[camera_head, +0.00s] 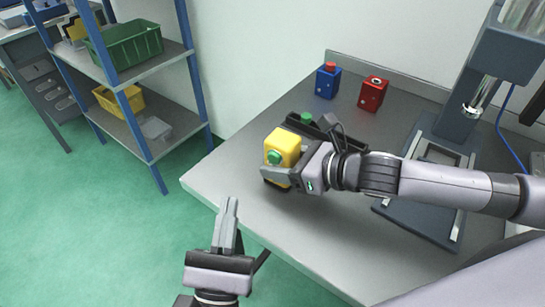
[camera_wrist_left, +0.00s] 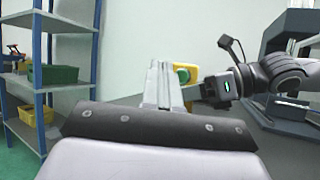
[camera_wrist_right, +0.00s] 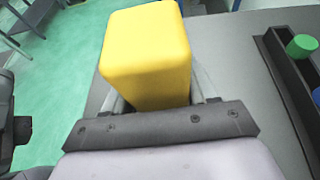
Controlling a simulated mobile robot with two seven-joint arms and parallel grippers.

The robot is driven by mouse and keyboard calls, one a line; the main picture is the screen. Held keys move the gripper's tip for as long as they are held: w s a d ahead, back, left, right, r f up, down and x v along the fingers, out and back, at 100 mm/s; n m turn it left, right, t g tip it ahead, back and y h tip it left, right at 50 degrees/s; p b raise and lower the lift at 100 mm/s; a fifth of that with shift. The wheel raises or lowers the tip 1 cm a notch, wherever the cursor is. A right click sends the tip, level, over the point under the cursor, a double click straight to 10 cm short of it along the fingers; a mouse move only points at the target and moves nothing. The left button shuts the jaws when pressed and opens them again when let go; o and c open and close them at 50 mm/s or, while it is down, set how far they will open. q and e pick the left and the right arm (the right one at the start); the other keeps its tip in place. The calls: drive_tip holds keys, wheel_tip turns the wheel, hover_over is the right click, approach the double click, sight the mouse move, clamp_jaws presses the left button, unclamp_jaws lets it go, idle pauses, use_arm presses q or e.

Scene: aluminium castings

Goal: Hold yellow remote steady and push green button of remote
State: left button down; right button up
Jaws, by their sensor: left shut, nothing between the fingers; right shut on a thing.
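The yellow remote (camera_head: 284,145) is a yellow box with a green button (camera_head: 274,157) on the side facing the front left. My right gripper (camera_head: 281,172) is shut on the remote near the table's left edge. In the right wrist view the yellow body (camera_wrist_right: 148,55) stands between the fingers, and its button is hidden. My left gripper (camera_head: 231,208) is shut and empty, in front of the table edge and apart from the remote. In the left wrist view the closed fingers (camera_wrist_left: 160,85) partly cover the remote (camera_wrist_left: 191,73); the green button (camera_wrist_left: 183,75) shows beside them.
A black tray (camera_wrist_right: 291,85) with a green piece (camera_head: 306,118) lies behind the remote. A blue box with a red button (camera_head: 328,80) and a red box (camera_head: 372,94) stand further back. A dark machine stand (camera_head: 430,190) is at right. A shelf (camera_head: 150,70) stands left.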

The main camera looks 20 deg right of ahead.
sight(274, 158)
use_arm(q)
drive_tip(key=shift+w+d, duration=1.5)
drive_tip(key=shift+d, duration=0.15)
drive_tip(key=shift+w+d, duration=1.45)
drive_tip(key=shift+d, duration=0.2)
drive_tip(key=shift+w, duration=0.1)
drive_tip(key=shift+w+d, duration=0.2)
drive_tip(key=shift+d, duration=0.1)
drive_tip(key=shift+w+d, duration=0.3)
drive_tip(key=shift+d, duration=0.05)
idle(0.4)
drive_tip(key=shift+s+a, duration=0.6)
drive_tip(key=shift+a, duration=0.1)
drive_tip(key=shift+s+a, duration=0.1)
